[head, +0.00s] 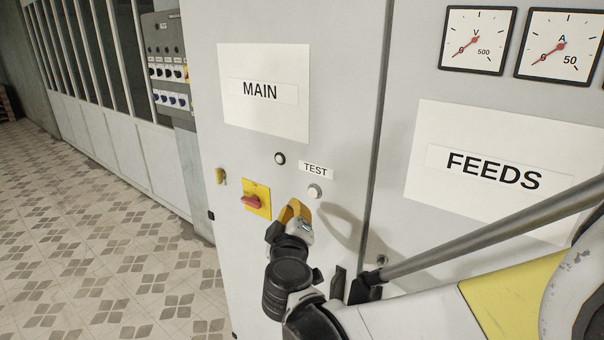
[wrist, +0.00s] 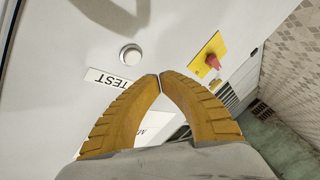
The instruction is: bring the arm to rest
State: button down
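My gripper (head: 293,208) is in front of the grey cabinet door in the head view, just below and left of the white TEST button (head: 314,191). In the wrist view its two ribbed yellow fingers (wrist: 160,76) meet at the tips, with nothing seen between them. The TEST button (wrist: 130,55) shows beyond the fingertips, a little to the left. The gap between the fingertips and the door is hard to judge. My arm reaches in from the lower right.
A red rotary switch on a yellow plate (head: 256,200) is left of my gripper. Signs MAIN (head: 265,115) and FEEDS (head: 470,150) are on the cabinet. Tiled floor (head: 100,235) lies clear at left.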

jog(key=s+d+f+m+g+h+b, duration=0.1)
jog(key=s+d+f+m+g, duration=0.15)
jog(key=s+d, duration=0.45)
jog(key=s+d+f+m+g+h+b, duration=0.2)
jog(key=d+m+g, duration=0.1)
jog(key=d, duration=0.7)
jog(key=s+d+f+m+g+y+b, duration=0.1)
jog(key=s+f, duration=0.3)
jog(key=s, duration=0.4)
jog(key=s+d+f+m+g+y+b, duration=0.1)
jog(key=s+f+m+g+y, duration=0.1)
jog(key=s, duration=0.7)
notch_tip(320, 180, down, 3)
jog(key=shift+d+r+m+g+y, duration=0.15)
jog(key=shift+m+g+y, duration=0.25)
jog(key=shift+g, duration=0.35)
jog(key=shift+s, duration=0.1)
jog(key=c, duration=1.4)
grip_release()
jog(key=shift+c, duration=0.2)
